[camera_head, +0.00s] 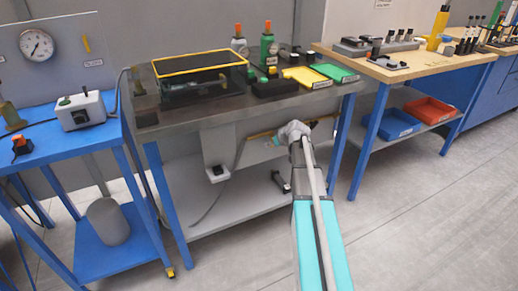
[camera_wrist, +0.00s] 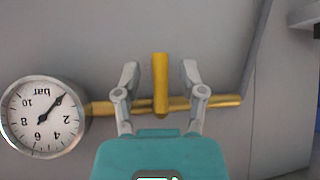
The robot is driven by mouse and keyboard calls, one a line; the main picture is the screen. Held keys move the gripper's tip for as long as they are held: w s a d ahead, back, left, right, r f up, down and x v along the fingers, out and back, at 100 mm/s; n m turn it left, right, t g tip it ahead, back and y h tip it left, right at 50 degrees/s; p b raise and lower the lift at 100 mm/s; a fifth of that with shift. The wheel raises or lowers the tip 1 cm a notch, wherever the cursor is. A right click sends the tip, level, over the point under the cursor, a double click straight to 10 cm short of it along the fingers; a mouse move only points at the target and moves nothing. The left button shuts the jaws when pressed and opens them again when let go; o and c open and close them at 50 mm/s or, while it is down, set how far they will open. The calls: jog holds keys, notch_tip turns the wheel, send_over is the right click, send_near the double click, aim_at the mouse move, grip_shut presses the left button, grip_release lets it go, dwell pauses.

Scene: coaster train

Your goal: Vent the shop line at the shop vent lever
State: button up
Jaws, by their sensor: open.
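In the wrist view a yellow lever (camera_wrist: 160,82) stands upright in the picture, at right angles to a horizontal brass pipe (camera_wrist: 225,101). My gripper (camera_wrist: 160,72) is open, with one finger on each side of the lever and a gap on both sides. A round bar gauge (camera_wrist: 42,118) sits at the pipe's left end, upside down in the picture. Its needle points to the upper right, past the 2. In the head view my gripper (camera_head: 295,130) is at the panel under the middle bench's top; the lever cannot be made out there.
The middle bench (camera_head: 230,112) carries a yellow-rimmed tank (camera_head: 200,84), bottles and trays above my arm. Its lower shelf (camera_head: 230,205) holds little. A blue cart (camera_head: 95,140) stands left. A wooden-topped bench (camera_head: 410,66) stands right. The floor in front is clear.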

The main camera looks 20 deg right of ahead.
jog(key=y, duration=0.1)
jog(key=m+y+b, duration=0.1)
jog(key=shift+a+f+y+b, duration=0.15)
jog(key=shift+a+y+b, duration=0.15)
jog(key=s+d+r+m+t+y+b, duration=0.2)
jog(key=s+d+m+t+y+b, duration=0.1)
jog(key=s+d+m+y+b, duration=0.55)
jog(key=s+a+r+n+g+h+p, duration=0.1)
jog(key=s+a+r+g+h+p, duration=0.1)
jog(key=a+p, duration=0.5)
jog(key=s+a+r+n+g+h+p, duration=0.2)
jog(key=a+p, duration=0.6)
jog(key=a, duration=0.5)
jog(key=s+a+r+n+g+h+p, duration=0.1)
jog(key=s+a+r+g+p, duration=0.3)
jog(key=a+p, duration=0.4)
jog(key=shift+a+r+g+h, duration=0.55)
jog(key=shift+a+g, duration=0.4)
jog(key=shift+g, duration=0.05)
dwell(1.0)
